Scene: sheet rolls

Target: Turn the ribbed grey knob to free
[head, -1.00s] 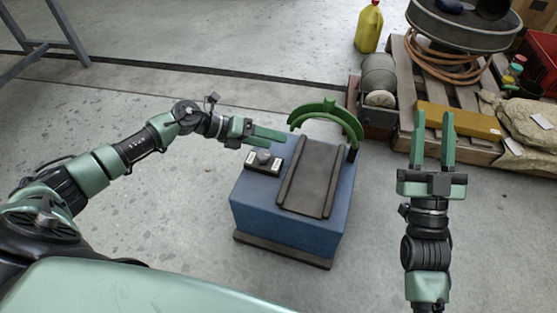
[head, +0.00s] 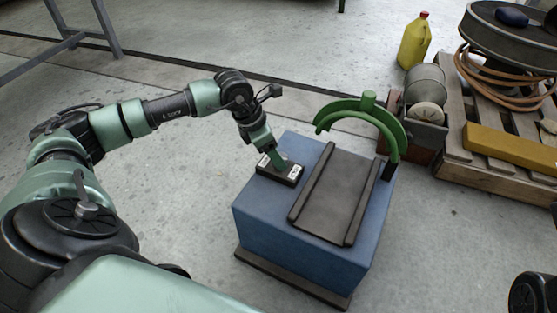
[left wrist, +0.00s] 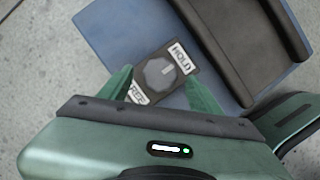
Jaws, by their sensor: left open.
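The ribbed grey knob (left wrist: 158,74) sits on a dark plate (left wrist: 139,83) on top of the blue block (head: 255,215). White labels at opposite ends of the plate read HOLD (left wrist: 181,57) and, upside down and partly hidden, apparently FREE (left wrist: 137,96). A pale mark on the knob seems to point toward HOLD. My left gripper (head: 278,164) is over the plate, pointing down. In the left wrist view its open fingers (left wrist: 160,80) lie on either side of the knob; contact cannot be told. In the head view the fingers mostly hide the knob. My right gripper is out of view.
A dark channel with raised sides (head: 338,195) lies on the block, right of the plate. A green arch (head: 368,108) stands at its far end. A small roller machine (head: 424,100), a yellow jug (head: 414,42) and a loaded pallet (head: 490,165) are at the right.

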